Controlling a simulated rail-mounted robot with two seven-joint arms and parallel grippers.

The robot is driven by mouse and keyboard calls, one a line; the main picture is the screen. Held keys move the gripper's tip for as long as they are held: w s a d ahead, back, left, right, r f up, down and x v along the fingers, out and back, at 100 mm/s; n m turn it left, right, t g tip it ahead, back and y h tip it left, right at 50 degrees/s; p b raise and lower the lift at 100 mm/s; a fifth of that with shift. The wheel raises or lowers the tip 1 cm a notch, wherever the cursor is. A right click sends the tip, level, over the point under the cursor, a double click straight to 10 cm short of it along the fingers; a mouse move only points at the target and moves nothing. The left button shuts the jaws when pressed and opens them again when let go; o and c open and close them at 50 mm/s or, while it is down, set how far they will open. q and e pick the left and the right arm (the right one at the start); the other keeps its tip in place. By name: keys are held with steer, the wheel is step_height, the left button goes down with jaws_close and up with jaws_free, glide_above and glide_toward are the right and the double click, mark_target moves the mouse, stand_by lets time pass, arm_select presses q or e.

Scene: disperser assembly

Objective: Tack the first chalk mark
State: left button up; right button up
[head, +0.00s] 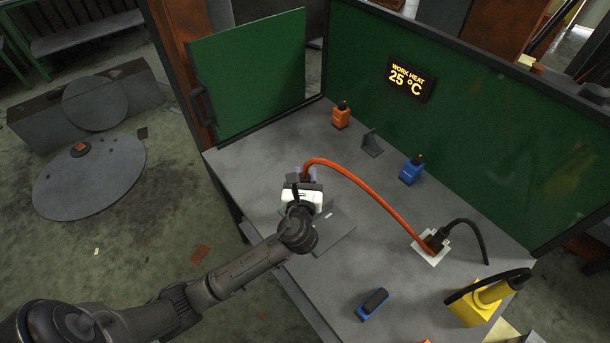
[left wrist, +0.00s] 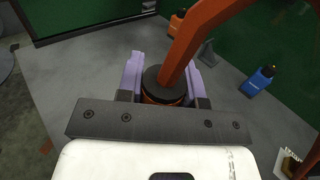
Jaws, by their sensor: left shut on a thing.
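My left gripper (head: 305,176) is over the left part of the grey table, with its purple fingers on both sides of a black-capped tool (left wrist: 165,86). It is shut on this tool, whose orange cable (head: 372,188) arches out of its top. The tool's tip is hidden below. A flat grey metal plate (head: 336,240) lies on the table just in front of and partly under the gripper. A small pale fleck shows on the plate, but I cannot tell if it is a chalk mark. My right gripper is not in view.
An orange bottle-like object (head: 341,116), a grey angle bracket (head: 372,144) and a blue one (head: 411,170) stand behind. The cable ends at a white-edged socket (head: 431,248). A blue block (head: 372,304) and a yellow tool (head: 484,304) are nearer. Green screens (head: 460,130) border the table.

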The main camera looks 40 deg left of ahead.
arm_select(q)
steer(key=shift+f, duration=0.25)
stand_by(0.3)
steer(key=shift+f, duration=0.4)
stand_by(0.9)
stand_by(0.7)
steer(key=shift+f, duration=0.15)
stand_by(0.6)
steer(key=shift+p, duration=0.3)
